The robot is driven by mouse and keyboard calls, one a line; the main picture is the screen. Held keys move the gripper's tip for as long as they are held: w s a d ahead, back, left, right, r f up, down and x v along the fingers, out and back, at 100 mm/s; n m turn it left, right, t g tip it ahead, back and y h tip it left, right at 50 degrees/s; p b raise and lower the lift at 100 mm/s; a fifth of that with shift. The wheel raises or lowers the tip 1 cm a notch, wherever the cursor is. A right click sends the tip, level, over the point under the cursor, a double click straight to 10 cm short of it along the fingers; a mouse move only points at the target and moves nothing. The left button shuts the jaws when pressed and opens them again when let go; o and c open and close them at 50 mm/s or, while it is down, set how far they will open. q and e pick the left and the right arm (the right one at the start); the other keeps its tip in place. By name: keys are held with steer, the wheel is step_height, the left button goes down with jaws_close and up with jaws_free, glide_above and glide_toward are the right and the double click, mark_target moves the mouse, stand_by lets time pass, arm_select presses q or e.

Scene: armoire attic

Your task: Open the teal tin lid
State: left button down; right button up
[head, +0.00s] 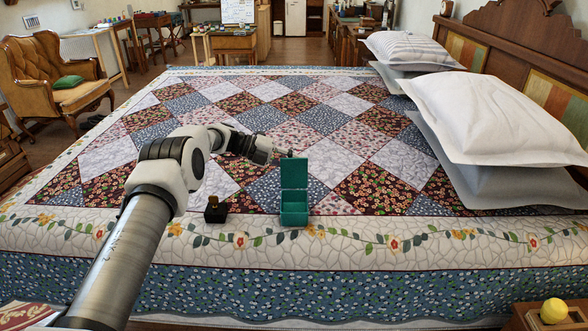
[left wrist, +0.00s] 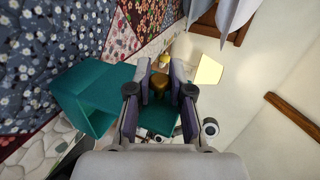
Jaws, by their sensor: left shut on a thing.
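The teal tin (head: 294,213) stands on the patchwork bed cover, its body a small open box. Its lid (head: 294,173) is swung up and stands about upright above the back of the body. My left gripper (head: 282,154) is at the lid's upper edge. In the left wrist view the gripper (left wrist: 161,76) is shut on a brass-coloured knob (left wrist: 159,86), with the teal lid (left wrist: 162,120) beside it. The tin's body (left wrist: 88,92) shows left of the fingers. My right gripper is not in view.
A small black object with a gold top (head: 215,210) stands just left of the tin. Pillows (head: 495,115) lie at the right by the headboard. The bed cover (head: 375,208) is clear right of the tin. A yellow ball (head: 553,310) is at the bottom right.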

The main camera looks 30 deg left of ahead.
arm_select(q)
steer(key=shift+f, duration=0.1)
stand_by(0.4)
steer(key=c, duration=1)
jaws_free()
steer(key=shift+a, duration=0.1)
steer(key=shift+c, duration=0.2)
steer(key=v, duration=1.2)
steer(key=shift+f, duration=0.15)
